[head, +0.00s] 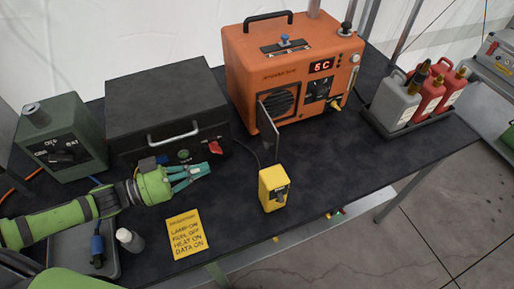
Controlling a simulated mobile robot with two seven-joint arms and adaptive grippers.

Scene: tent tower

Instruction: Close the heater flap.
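My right gripper is not in view.
A black case (165,95) with a handle and a green box (62,145) stand left. A yellow box (272,188) stands in front of the flap. A yellow note (187,232) and white bottle (130,240) are near the front. Red and grey canisters (397,98) sit right.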

